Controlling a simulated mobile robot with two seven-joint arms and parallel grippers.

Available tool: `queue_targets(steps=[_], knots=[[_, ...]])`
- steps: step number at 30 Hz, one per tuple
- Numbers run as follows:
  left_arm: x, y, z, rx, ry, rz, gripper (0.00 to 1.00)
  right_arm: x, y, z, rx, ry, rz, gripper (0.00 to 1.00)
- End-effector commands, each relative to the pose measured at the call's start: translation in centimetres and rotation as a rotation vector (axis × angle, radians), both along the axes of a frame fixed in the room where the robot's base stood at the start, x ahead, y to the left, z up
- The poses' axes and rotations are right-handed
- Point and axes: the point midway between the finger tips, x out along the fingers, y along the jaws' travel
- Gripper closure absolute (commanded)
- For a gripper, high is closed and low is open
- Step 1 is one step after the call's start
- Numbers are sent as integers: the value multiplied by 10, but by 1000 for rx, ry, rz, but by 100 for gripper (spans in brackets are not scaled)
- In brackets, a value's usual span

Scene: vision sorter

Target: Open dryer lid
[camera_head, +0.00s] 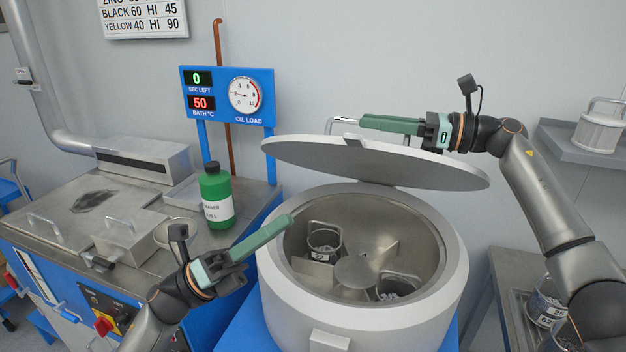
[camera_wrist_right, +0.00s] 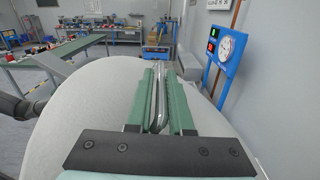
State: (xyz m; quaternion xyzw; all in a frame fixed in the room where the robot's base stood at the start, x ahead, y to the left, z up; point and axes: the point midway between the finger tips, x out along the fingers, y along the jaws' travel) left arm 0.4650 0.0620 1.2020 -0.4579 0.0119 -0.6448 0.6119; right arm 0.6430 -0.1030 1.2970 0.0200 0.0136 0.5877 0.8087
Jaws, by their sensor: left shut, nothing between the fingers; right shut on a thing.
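The dryer (camera_head: 448,290) is a round white drum, and its inside is open to view. Its grey disc lid (camera_head: 300,153) stands raised and tilted above the drum's back rim, and it also fills much of the right wrist view (camera_wrist_right: 85,105). My right gripper (camera_head: 362,123) is shut on the lid's metal bar handle (camera_head: 340,119); the handle runs between the green fingers in the right wrist view (camera_wrist_right: 158,95). My left gripper (camera_head: 290,220) is shut and empty, in front of the drum's left rim.
Inside the drum are two baskets with labels (camera_head: 322,245) around a central hub (camera_head: 362,268). A green bottle (camera_head: 217,195) stands on the steel bench to the left. A blue gauge panel (camera_head: 228,95) is behind it.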

Motion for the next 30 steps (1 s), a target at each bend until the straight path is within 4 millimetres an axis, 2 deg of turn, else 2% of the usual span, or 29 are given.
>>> queue_targets(steps=[1,5,15,21,30], knots=[[0,-4,4,0,-6,-1,100,2,-1,-6,-8,8,-5,100],[3,-21,16,-2,-6,-2,100,2,-1,-7,-8,8,-5,100],[16,-78,58,-5,-2,-2,100,2,-1,-7,-9,8,-4,100],[32,-82,80,-2,-1,1,100,2,-1,-7,-10,9,-4,100],[38,-84,88,-3,3,0,100,2,-1,-7,-10,9,-4,100]])
